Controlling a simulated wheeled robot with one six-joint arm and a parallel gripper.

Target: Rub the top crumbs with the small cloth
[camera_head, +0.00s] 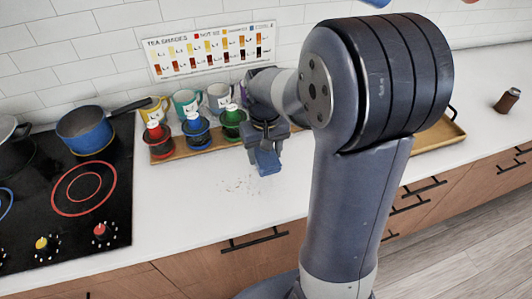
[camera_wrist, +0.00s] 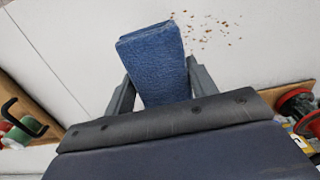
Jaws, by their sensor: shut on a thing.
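A folded blue cloth (camera_wrist: 160,62) is held between the two fingers of my gripper (camera_wrist: 155,85) in the wrist view. In the head view my gripper (camera_head: 265,145) hangs over the white counter with the cloth (camera_head: 267,163) below it. I cannot tell if the cloth touches the counter. Brown crumbs (camera_wrist: 208,28) lie scattered on the counter beside the cloth, at the upper right in the wrist view. In the head view the crumbs (camera_head: 240,185) are faint specks to the left of and nearer than the cloth.
A wooden tray (camera_head: 165,152) with red, blue and green-topped holders and several mugs stands behind the crumbs, near the wall. A black stovetop (camera_head: 115,215) with a blue pan (camera_head: 85,128) is at the left. Another tray (camera_head: 440,137) and a brown jar (camera_head: 507,100) stand right.

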